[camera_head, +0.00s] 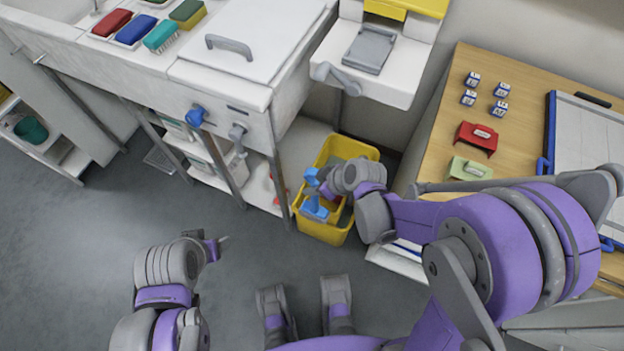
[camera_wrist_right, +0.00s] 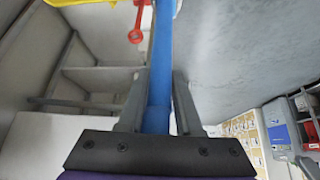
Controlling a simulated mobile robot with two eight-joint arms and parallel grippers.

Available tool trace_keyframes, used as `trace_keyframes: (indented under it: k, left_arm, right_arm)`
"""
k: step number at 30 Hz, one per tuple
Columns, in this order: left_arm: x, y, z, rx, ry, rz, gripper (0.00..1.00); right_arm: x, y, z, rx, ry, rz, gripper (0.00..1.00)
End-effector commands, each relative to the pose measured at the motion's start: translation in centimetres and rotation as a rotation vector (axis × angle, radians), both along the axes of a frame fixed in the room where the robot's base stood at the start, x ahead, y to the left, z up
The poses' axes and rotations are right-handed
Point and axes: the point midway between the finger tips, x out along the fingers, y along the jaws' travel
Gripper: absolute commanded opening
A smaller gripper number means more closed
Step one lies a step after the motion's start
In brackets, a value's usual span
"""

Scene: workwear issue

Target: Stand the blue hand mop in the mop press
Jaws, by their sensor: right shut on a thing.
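The blue hand mop (camera_head: 315,209) is in my right gripper (camera_head: 325,187), over the yellow bucket (camera_head: 347,143) on the floor. The right wrist view shows its blue shaft (camera_wrist_right: 160,75) between the two fingers, running away from the camera. The mop's lower blue part appears at the bucket's left front side; whether it touches the yellow press part there I cannot tell. My right wrist hides part of the bucket and its inside. My left gripper (camera_head: 218,242) is over the floor at the lower left, away from the mop; its jaws are too small to judge.
The white sink unit with its legs and shelf (camera_head: 276,165) stands close left of the bucket. A red item (camera_wrist_right: 137,25) hangs near the shaft in the wrist view. A wooden table (camera_head: 445,125) is on the right. The grey floor (camera_head: 80,250) is clear at left.

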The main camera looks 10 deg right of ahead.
Motion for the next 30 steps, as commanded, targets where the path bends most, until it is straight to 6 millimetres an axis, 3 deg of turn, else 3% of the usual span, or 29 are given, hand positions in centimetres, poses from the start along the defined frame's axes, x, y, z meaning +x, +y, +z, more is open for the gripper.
trace_keyframes:
  k: [21, 30]
  left_arm:
    - [0.0, 0.0, -1.3, 0.0, 0.004, 0.0, 0.64]
    - [0.0, 0.0, -1.6, 0.0, 0.006, 0.0, 0.64]
  right_arm:
    - [6.3, -4.3, -2.2, -0.001, -0.001, -0.004, 0.0]
    - [8.1, -5.5, -2.9, 0.0, 0.0, -0.004, 0.0]
